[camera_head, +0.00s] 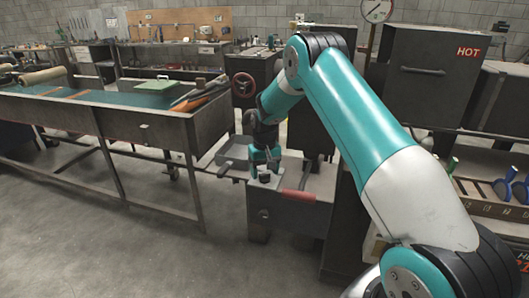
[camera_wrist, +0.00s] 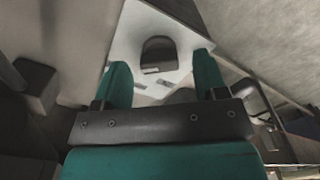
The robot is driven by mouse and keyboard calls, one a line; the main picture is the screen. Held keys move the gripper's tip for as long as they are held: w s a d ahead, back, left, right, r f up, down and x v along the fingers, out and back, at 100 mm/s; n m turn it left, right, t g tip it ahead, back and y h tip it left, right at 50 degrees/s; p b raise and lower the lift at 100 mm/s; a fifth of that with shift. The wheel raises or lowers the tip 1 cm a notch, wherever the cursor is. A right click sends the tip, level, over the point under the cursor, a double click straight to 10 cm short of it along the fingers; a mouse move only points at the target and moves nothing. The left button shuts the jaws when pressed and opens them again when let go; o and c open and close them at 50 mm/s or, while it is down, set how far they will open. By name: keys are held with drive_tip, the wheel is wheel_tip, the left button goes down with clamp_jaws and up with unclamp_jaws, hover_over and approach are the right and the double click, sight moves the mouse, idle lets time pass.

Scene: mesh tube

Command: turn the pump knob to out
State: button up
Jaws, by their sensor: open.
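The pump knob is a dark knob (camera_head: 265,179) on a pale plate on top of the grey pump box. In the wrist view the knob (camera_wrist: 158,50) sits on the white label plate (camera_wrist: 128,28), with dark marks beside it that I cannot read. My gripper (camera_head: 265,166) points down just above the knob. In the wrist view my gripper (camera_wrist: 161,72) is open, its two teal fingers apart with the knob showing between and beyond their tips. I cannot tell whether the fingers touch it. Which mark the knob points to is unclear.
A red-handled lever (camera_head: 299,194) lies close to the right of the knob. A steel workbench (camera_head: 150,132) stands to the left, and a red handwheel (camera_head: 244,84) behind. A dark cabinet marked HOT (camera_head: 420,85) stands at the right. The floor at front left is clear.

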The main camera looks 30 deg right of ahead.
sight(264, 174)
wheel_tip(264, 174, up, 17)
drive_tip(key=b, duration=0.1)
drive_tip(key=shift+f+b, duration=0.15)
drive_tip(key=shift+b, duration=0.2)
drive_tip(key=s+a+r+n+y, duration=0.1)
drive_tip(key=s+a+r+n, duration=0.15)
drive_tip(key=s+a, duration=0.45)
drive_tip(key=s+a+r+n, duration=0.2)
drive_tip(key=s+a+r, duration=0.3)
drive_tip(key=a, duration=0.5)
drive_tip(key=s+a+f+n+y, duration=0.1)
drive_tip(key=s+a, duration=0.2)
drive_tip(key=s, duration=0.5)
drive_tip(key=s+a+n+y, duration=0.1)
drive_tip(key=s+a+n, duration=0.1)
drive_tip(key=s, duration=0.6)
drive_tip(key=s+a+f+n+y, duration=0.1)
drive_tip(key=s+a+n, duration=0.1)
drive_tip(key=s+a, duration=0.3)
drive_tip(key=s, duration=0.3)
drive_tip(key=shift+f, duration=0.35)
drive_tip(key=shift+d, duration=0.1)
